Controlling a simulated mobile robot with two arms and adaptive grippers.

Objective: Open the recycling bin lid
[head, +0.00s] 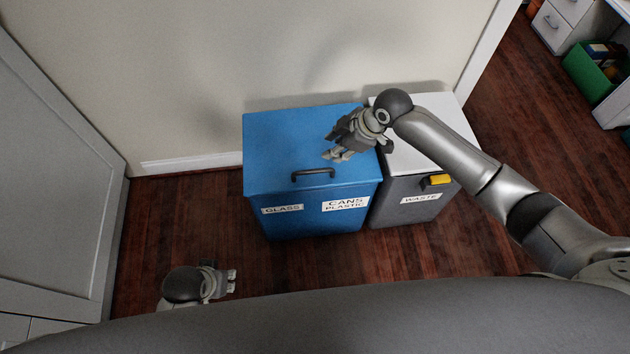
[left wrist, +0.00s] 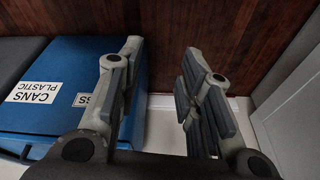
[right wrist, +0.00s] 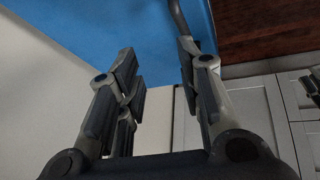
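The blue recycling bin (head: 315,215) stands against the wall, its front labelled GLASS and CANS PLASTIC. Its blue lid (head: 285,140) is closed, with a dark handle (head: 313,173) near the front edge. My right gripper (head: 330,155) is above the right part of the lid, right of and behind the handle. In the right wrist view its fingers (right wrist: 158,75) are apart with nothing between them, and part of the handle (right wrist: 178,17) shows beyond. My left gripper (head: 233,281) is low at the left, in front of the bin and apart from it. In the left wrist view its fingers (left wrist: 165,75) are apart and empty.
A grey waste bin (head: 405,205) with a white lid (head: 425,150) and a yellow-marked front catch stands directly right of the blue bin. A grey cabinet (head: 55,170) is at the left. Wooden floor (head: 190,220) is clear between cabinet and bin. A green crate (head: 590,72) is far right.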

